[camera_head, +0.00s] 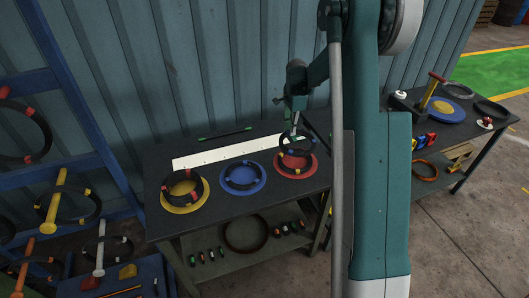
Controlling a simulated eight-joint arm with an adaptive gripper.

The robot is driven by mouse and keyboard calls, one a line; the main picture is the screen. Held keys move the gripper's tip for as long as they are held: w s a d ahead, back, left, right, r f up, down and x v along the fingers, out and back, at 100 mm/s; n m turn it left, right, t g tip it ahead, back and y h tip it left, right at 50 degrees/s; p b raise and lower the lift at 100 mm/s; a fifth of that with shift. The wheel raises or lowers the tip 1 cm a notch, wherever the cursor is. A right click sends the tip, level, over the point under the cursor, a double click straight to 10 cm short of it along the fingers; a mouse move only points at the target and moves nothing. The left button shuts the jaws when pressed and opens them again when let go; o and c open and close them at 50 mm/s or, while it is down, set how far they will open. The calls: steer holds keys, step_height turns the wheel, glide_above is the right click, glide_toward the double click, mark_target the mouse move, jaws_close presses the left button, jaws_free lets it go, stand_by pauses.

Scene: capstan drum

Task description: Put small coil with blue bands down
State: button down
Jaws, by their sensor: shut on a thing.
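My gripper (291,129) is above the right part of the dark table, pointing down, shut on the upper part of a small black coil. The coil (297,153) with small coloured bands is at the red disc (310,168). Whether it touches the disc, and its exact band colours, I cannot tell. Another black coil (183,203) with coloured bands is at the yellow disc (175,207), looking tilted. A third black coil (241,187) with blue bands lies on the blue disc (241,163).
A white ruler-like strip (215,155) lies behind the discs on the table (227,213). A large dark ring (245,249) and several small items are on the lower shelf. A blue rack (70,85) with coils stands left. A second table (465,145) with tools is at right.

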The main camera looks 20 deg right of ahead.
steer(key=a+m+b, duration=0.1)
steer(key=a+m, duration=0.1)
steer(key=a, duration=2.3)
steer(key=shift+r, duration=0.15)
steer(key=shift+w+a, duration=0.1)
glide_above(242, 162)
steer(key=shift+w+f, duration=0.15)
steer(key=shift+f, duration=3)
steer(key=shift+f, duration=0.1)
steer(key=shift+f, duration=1.75)
steer(key=shift+f, duration=0.1)
